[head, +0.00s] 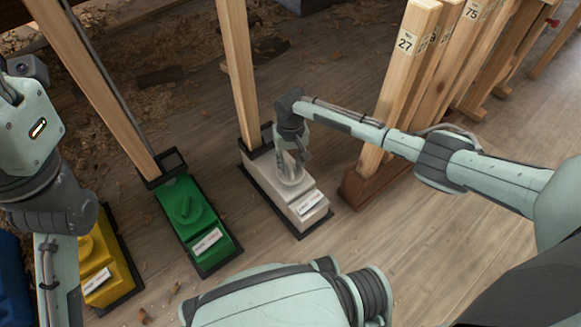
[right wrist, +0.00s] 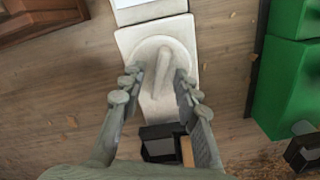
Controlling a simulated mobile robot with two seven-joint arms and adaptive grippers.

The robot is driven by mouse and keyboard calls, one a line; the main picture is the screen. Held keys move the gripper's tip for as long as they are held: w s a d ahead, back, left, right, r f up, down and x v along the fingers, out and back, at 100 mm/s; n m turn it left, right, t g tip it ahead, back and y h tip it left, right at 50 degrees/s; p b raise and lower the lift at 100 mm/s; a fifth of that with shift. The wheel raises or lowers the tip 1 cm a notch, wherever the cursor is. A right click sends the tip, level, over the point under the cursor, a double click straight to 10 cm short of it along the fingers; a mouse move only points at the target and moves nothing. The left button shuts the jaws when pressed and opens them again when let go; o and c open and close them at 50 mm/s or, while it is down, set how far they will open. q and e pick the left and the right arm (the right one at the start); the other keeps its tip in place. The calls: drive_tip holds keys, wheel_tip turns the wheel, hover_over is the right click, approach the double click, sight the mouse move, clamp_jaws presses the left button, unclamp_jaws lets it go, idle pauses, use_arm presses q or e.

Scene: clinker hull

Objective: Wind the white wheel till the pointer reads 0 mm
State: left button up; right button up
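The white wheel (head: 289,181) sits on top of a white block (head: 310,217) at the foot of a wooden post. In the right wrist view the wheel (right wrist: 150,48) is a round disc with a raised bar across it. My right gripper (head: 297,158) is over the wheel, pointing down. In the right wrist view its fingers (right wrist: 158,82) are spread, one on each side of the bar, with gaps showing. A pale label plate (head: 308,202) is on the block's near end; its marks and any pointer are too small to read. My left gripper is out of view.
A green block (head: 198,226) with its own wheel stands left of the white one, and a yellow block (head: 98,262) further left. Numbered wooden boards (head: 398,75) stand in a brown base (head: 361,188) to the right. Wood floor lies between them.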

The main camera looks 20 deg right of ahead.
drive_tip(key=shift+f, duration=0.15)
drive_tip(key=shift+c, duration=0.5)
clamp_jaws()
